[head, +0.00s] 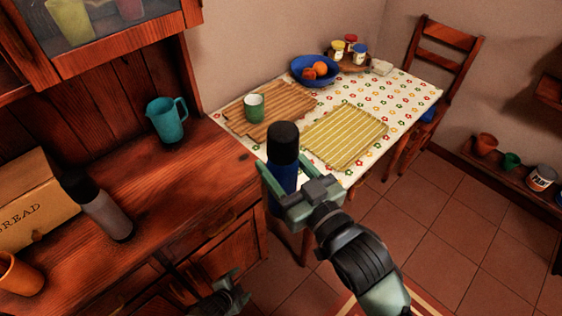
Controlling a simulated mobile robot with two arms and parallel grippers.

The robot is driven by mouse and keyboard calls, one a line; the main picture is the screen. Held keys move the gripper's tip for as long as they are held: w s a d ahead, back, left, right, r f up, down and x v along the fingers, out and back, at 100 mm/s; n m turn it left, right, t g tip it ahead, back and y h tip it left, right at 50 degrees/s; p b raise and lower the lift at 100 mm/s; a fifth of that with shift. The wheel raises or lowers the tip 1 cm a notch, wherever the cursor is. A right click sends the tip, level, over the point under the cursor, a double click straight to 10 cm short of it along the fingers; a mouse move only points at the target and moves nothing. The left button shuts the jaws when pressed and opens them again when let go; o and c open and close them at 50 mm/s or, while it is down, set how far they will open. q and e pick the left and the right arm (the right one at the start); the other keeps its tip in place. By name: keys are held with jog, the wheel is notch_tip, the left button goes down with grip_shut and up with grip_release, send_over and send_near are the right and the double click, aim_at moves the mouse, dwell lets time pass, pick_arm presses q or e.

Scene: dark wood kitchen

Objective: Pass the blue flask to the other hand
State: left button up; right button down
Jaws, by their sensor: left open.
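The blue flask (284,178), with a black cap, is upright in the middle of the head view, off the counter's right end and in front of the table. My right gripper (286,172), whose arm comes in from the lower right, has its green fingers on both sides of the flask and holds it in the air. My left gripper (232,287) shows small and dark at the bottom edge, below and left of the flask. It is open and apart from the flask; most of its arm is out of view.
On the wooden counter (190,185) are a teal jug (167,120), a grey bottle with a dark cap (105,212), a bread box (32,200) and an orange cup (18,274). The table (395,95) behind holds a green mug (254,107) and a blue fruit bowl (300,77). Open floor lies right.

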pick_arm(q)
jog(key=s+a+f+n+g, duration=0.2)
jog(key=s+f+n, duration=0.1)
jog(key=s, duration=0.6)
jog(key=s+a+f+n+g+y, duration=0.1)
jog(key=s+a+f+n+g, duration=0.1)
jog(key=s, duration=0.8)
jog(key=s+a+f+n+g+y, duration=0.1)
jog(key=s+n, duration=0.4)
jog(key=s, duration=0.5)
notch_tip(320, 180, down, 3)
jog(key=shift+a+r+g, duration=0.15)
jog(key=shift+a+g, duration=0.45)
jog(key=shift+a, duration=0.2)
